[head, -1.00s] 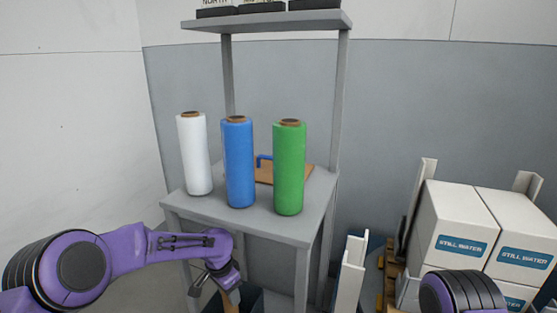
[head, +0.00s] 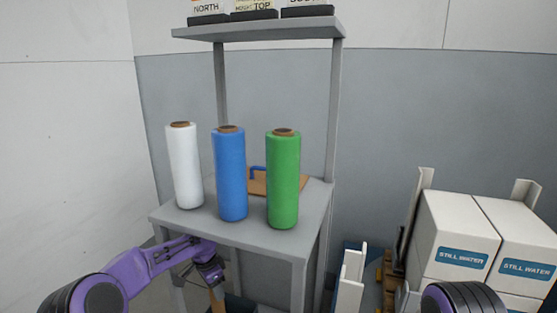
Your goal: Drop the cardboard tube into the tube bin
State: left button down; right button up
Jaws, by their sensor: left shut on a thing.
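My left gripper (head: 214,283) is low in the head view, in front of the grey stand. It is shut on the brown cardboard tube (head: 217,301), whose visible part hangs below the fingers and runs to the picture's bottom edge. A dark bin (head: 240,304) shows only in part at the bottom edge, just right of the tube. I cannot tell whether the tube is over it, inside it or beside it. My right gripper is out of view.
The grey stand (head: 275,245) carries a white roll (head: 184,167), a blue roll (head: 230,175), a green roll (head: 283,180) and a brown board with a blue handle (head: 300,185). White cartons (head: 455,235) are stacked at right. A white upright post (head: 352,280) stands between.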

pick_arm(q)
notch_tip(320, 180, down, 5)
jog(key=b, duration=0.3)
jog(key=shift+r, duration=0.1)
